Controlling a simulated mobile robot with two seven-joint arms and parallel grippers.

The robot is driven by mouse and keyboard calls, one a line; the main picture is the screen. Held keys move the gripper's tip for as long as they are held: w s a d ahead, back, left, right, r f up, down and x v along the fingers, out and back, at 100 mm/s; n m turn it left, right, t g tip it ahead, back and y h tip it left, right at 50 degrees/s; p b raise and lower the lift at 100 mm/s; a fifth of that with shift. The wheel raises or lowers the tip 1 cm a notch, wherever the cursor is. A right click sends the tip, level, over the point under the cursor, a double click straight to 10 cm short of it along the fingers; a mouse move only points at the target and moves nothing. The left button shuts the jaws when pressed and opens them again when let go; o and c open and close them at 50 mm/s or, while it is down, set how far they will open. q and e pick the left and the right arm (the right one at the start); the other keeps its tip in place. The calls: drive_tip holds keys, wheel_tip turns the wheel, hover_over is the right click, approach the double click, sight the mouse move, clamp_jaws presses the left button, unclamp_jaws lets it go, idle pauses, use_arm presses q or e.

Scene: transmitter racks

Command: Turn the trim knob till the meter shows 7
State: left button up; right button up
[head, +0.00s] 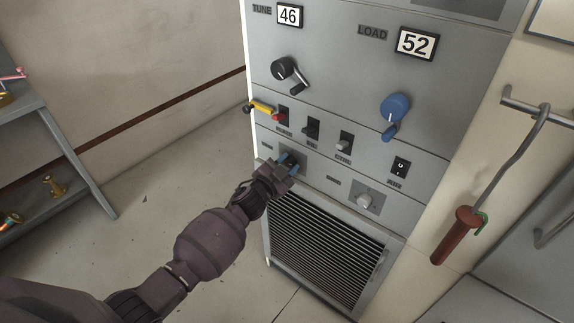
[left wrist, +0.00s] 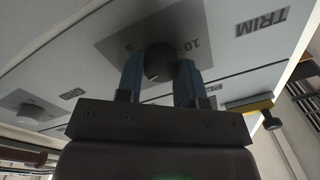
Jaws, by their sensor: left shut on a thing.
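The trim knob is a small dark round knob (left wrist: 159,62) on a grey dial plate printed with a 10, beside the TRIM label (left wrist: 263,22) in the left wrist view. My left gripper (left wrist: 160,72) is shut on it, one blue finger on each side. In the head view my left gripper (head: 287,161) reaches the lower cabinet panel and mostly hides the knob. No meter reading is legible; only the lower edge of a dark window (head: 470,8) shows at the top. My right gripper is not in view.
Above are the TUNE counter (head: 289,16) reading 46, the LOAD counter (head: 417,43) reading 52, a black crank (head: 284,69) and a blue crank (head: 395,107). A yellow-handled part (head: 262,106) and switches sit just above my gripper. A pale knob (head: 364,202) is to the right.

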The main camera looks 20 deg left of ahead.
use_arm(q)
drive_tip(key=shift+m, duration=0.6)
drive_tip(key=o, duration=0.9)
